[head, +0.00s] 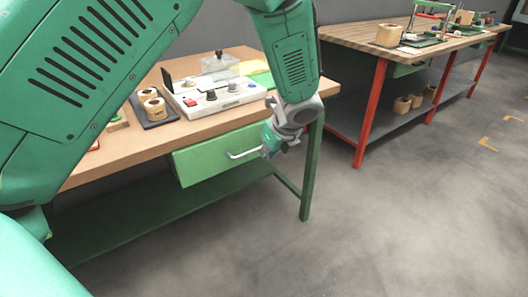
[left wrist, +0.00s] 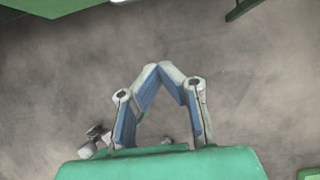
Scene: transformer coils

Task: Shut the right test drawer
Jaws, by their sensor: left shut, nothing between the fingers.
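The green test drawer (head: 215,157) is under the wooden top of the near bench, with a pale bar handle (head: 245,154) on its front. I cannot tell exactly how far it stands out. My left gripper (head: 268,152) is by the right end of the handle; whether it touches is unclear. In the left wrist view the left gripper's fingertips (left wrist: 159,68) meet with nothing between them, over grey floor. A green panel, likely the drawer (left wrist: 45,5), shows at the top left there. My right gripper is not in view.
On the near bench (head: 130,145) stand a white control box (head: 215,97) with knobs and a coil (head: 155,108) on a dark base. A green bench leg (head: 312,172) is right of my gripper. A red-legged bench (head: 345,38) stands behind. The floor (head: 390,220) in front is clear.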

